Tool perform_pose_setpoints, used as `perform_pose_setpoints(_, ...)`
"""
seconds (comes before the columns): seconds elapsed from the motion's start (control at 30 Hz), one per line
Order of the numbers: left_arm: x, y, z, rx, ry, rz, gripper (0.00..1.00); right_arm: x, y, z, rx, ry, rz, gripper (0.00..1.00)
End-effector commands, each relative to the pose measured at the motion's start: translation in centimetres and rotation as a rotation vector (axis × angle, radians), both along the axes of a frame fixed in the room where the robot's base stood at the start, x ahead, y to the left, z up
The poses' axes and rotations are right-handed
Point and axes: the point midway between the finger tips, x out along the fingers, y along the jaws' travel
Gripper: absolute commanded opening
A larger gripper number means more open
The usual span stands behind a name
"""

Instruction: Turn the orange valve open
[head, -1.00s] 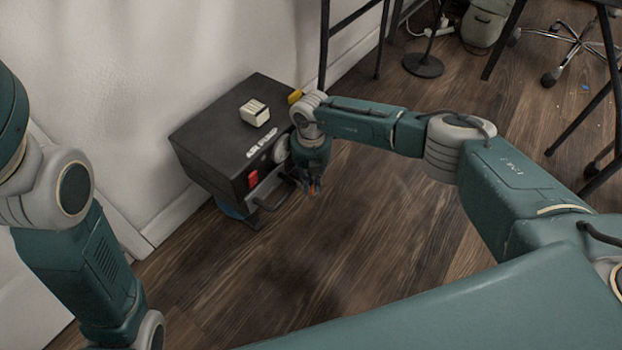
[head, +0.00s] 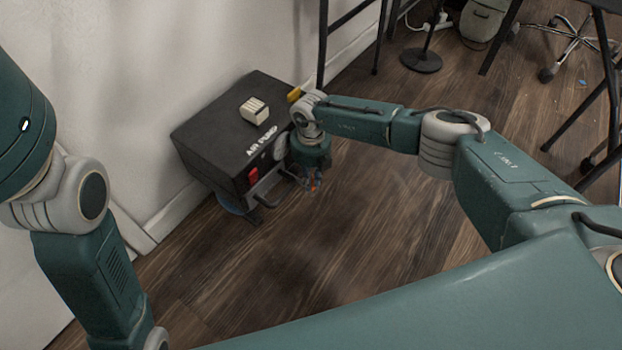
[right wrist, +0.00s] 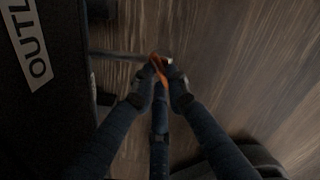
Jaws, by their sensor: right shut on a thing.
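The orange valve (right wrist: 158,66) shows in the right wrist view as a small orange handle, at the end of a thin pipe that comes from the dark box on the left. My right gripper (right wrist: 160,84) is shut on it, with its dark fingers on both sides covering part of it. In the head view my right gripper (head: 313,182) points down at the front right of the black air pump (head: 215,130). The valve is too small there to make out clearly. Of my left arm only links show, at the left edge; its gripper is out of view.
The pump stands on the floor near the white wall (head: 120,80), with a small cream block (head: 254,111) on top and a red switch (head: 253,175) on its front. An "OUTLET" label (right wrist: 32,45) is partly visible. Wooden floor (head: 350,240) in front is clear.

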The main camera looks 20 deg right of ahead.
Motion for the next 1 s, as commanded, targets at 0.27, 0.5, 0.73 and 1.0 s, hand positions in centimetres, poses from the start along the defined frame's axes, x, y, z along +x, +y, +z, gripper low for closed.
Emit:
perform_pose_setpoints(0.27, 0.2, 0.0, -0.1, 0.001, 0.006, 0.000, 0.00, -0.1, 0.0, 0.0, -0.001, 0.001, -0.001, 0.33)
perform_pose_setpoints(0.5, 0.4, 0.0, -0.1, 0.002, 0.014, 0.003, 0.00, 0.0, 0.0, 0.0, 0.000, 0.001, -0.002, 0.33)
perform_pose_setpoints(0.73, 0.3, 0.0, -0.1, 0.001, 0.011, 0.002, 0.00, 0.2, 0.0, 2.3, 0.001, -0.003, 0.000, 0.33)
perform_pose_setpoints(1.0, 0.2, 0.0, -0.1, 0.001, 0.008, 0.001, 0.00, 0.1, 0.0, 8.0, 0.000, -0.002, -0.001, 0.33)
